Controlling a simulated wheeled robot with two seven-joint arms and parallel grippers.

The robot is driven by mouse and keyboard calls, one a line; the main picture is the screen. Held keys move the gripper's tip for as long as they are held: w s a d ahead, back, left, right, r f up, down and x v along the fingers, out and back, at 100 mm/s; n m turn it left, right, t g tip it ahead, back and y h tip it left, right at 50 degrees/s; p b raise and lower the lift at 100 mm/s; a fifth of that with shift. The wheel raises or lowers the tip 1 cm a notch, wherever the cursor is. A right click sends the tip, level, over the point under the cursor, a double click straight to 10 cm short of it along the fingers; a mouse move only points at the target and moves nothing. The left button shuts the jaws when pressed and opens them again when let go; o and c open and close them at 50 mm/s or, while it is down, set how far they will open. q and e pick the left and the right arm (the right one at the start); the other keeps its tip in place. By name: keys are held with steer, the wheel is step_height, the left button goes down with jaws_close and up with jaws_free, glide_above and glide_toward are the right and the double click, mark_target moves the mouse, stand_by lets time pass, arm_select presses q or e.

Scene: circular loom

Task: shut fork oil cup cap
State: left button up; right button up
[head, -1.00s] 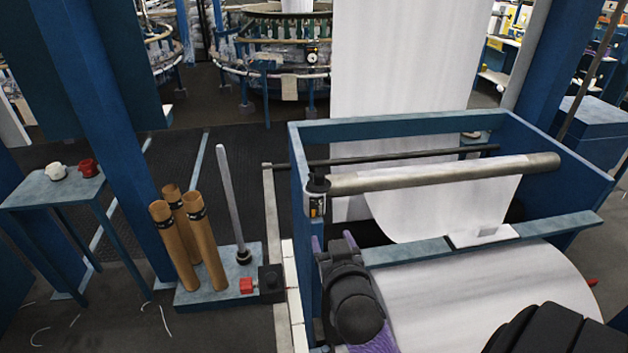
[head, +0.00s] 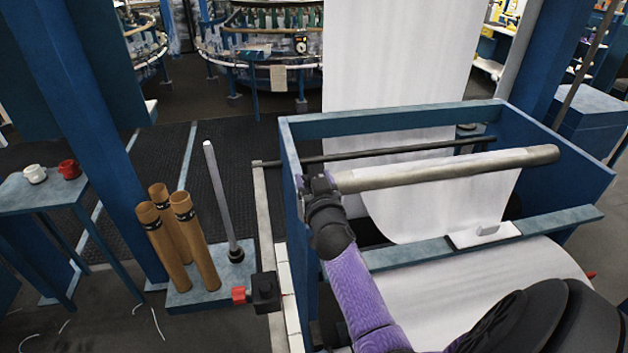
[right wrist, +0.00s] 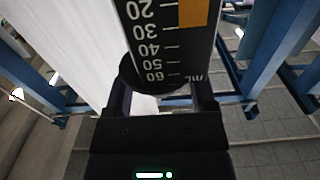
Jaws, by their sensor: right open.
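The oil cup (right wrist: 160,45) shows large in the right wrist view, with a dark face, a white scale from 20 to 60 and an orange band. In the head view it is mostly hidden behind my right gripper (head: 319,186), at the left end of the pale roller. My right gripper (right wrist: 162,100) is open, with one finger on each side of the lower end of the scale. I cannot tell whether the fingers touch the cup. The cap cannot be made out in either view. My left gripper is not in view.
The blue loom frame (head: 390,117) holds the roller (head: 450,168) and white cloth (head: 390,60). Brown tubes (head: 165,246) and an upright rod (head: 220,195) stand left on a low base. A table (head: 40,195) holds a white cup (head: 35,174) and a red cup (head: 69,169).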

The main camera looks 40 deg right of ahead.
jaws_close()
stand_by(1.4)
